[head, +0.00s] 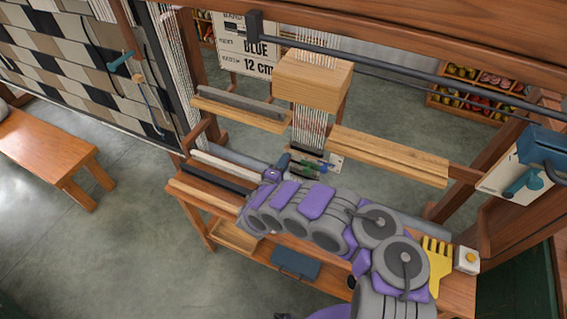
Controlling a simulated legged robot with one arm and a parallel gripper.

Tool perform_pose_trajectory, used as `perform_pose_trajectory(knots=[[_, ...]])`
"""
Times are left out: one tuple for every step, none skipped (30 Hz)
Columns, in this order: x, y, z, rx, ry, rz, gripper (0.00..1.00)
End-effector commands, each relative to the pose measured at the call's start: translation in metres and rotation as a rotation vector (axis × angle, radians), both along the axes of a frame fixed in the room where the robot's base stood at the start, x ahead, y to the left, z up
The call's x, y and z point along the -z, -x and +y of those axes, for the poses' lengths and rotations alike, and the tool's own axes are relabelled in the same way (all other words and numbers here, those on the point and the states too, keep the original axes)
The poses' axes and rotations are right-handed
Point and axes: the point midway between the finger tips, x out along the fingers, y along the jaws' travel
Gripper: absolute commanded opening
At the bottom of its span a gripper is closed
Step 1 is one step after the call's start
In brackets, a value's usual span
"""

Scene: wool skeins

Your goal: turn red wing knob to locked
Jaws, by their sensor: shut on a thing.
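My gripper (302,165) is small in the head view, at the end of my purple and grey arm, in the middle of the loom. It is shut at a small pale metal plate (335,160) below the hanging warp threads. What it holds there I take for the red wing knob. The jaws cover it, so I cannot make out its red colour, its angle or any locked mark.
A wooden block (313,80) hangs above the threads. Wooden bars (390,155) and a dark rod (400,70) cross the loom. A yellow comb-like tool (437,262) and a white box with a yellow button (467,259) are at right. A bench (45,150) stands left.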

Motion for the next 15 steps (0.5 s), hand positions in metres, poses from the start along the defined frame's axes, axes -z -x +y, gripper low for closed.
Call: perform_pose_trajectory(knots=[[0.0037, 0.0012, -0.0012, 0.002, -0.013, 0.004, 0.0], [0.0038, 0.0012, -0.0014, 0.002, -0.02, 0.001, 0.0], [0.0039, 0.0012, -0.0015, 0.003, -0.026, -0.001, 0.0], [0.004, 0.0012, -0.0016, 0.003, -0.03, -0.002, 0.0], [0.004, 0.0012, -0.0016, 0.003, -0.034, -0.003, 0.0], [0.0042, 0.0012, -0.0017, 0.003, -0.038, -0.004, 0.0], [0.0043, 0.0013, -0.0017, 0.003, -0.041, -0.005, 0.0], [0.0044, 0.0013, -0.0017, 0.003, -0.043, -0.006, 0.0], [0.0046, 0.0014, -0.0018, 0.003, -0.044, -0.005, 0.0], [0.0045, 0.0013, -0.0018, 0.003, -0.045, -0.006, 0.0], [0.0046, 0.0012, -0.0018, 0.003, -0.045, -0.006, 0.0], [0.0047, 0.0011, -0.002, 0.003, -0.046, -0.006, 0.0], [0.0048, 0.001, -0.0019, 0.003, -0.046, -0.006, 0.0], [0.0049, 0.0009, -0.0021, 0.003, -0.045, -0.006, 0.0], [0.005, 0.0009, -0.0022, 0.004, -0.045, -0.006, 0.0]])
